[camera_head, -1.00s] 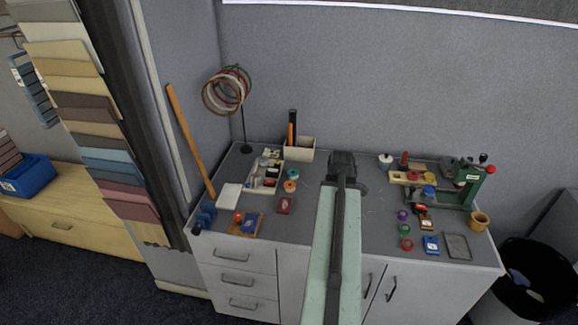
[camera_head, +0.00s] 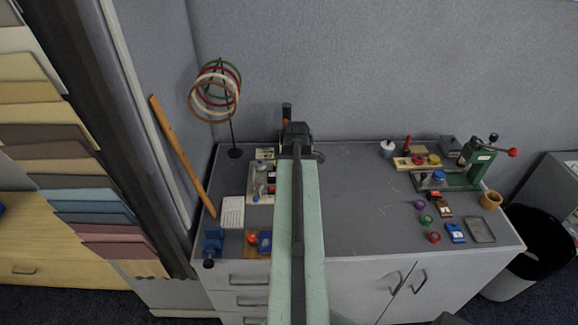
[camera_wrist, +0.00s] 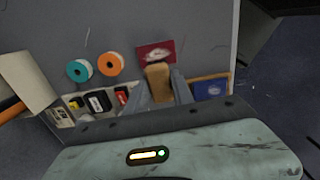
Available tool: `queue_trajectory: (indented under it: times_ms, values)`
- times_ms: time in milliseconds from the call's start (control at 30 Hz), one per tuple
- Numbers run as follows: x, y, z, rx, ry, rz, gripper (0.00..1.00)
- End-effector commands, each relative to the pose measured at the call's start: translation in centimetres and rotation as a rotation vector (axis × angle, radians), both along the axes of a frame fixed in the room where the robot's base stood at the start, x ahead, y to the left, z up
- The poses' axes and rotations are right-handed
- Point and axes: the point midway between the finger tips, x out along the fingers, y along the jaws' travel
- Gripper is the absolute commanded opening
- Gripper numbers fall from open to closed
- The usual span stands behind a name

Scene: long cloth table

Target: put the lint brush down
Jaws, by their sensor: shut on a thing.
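My gripper (camera_head: 296,138) is out over the left-middle part of the grey tabletop (camera_head: 350,210) in the head view. In the wrist view its two grey fingers (camera_wrist: 160,85) are shut on a tan, wood-coloured piece, which I take to be the lint brush (camera_wrist: 157,74). Only this tan end shows between the fingers; the rest is hidden. In the head view my arm hides the brush. A red card (camera_wrist: 155,52) shows just past the brush's end in the wrist view. I cannot tell whether the brush touches the table.
Near the gripper are a teal spool (camera_wrist: 80,70), an orange spool (camera_wrist: 110,63), a compartment tray (camera_head: 262,183) and a wooden tray with a blue item (camera_wrist: 210,90). A ring stand (camera_head: 234,152) stands back left. A green press (camera_head: 478,165) stands right. Tabletop between is clear.

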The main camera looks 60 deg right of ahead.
Motion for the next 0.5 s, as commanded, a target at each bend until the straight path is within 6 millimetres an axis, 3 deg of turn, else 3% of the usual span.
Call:
queue_trajectory:
  times_ms: [167,267,500]
  values:
    - [1.2,-0.7,0.0,0.000,0.000,0.011,0.00]
    - [2.8,-2.9,-0.2,0.000,0.000,0.010,0.00]
    - [7.8,-10.9,-0.5,0.000,0.000,-0.002,0.00]
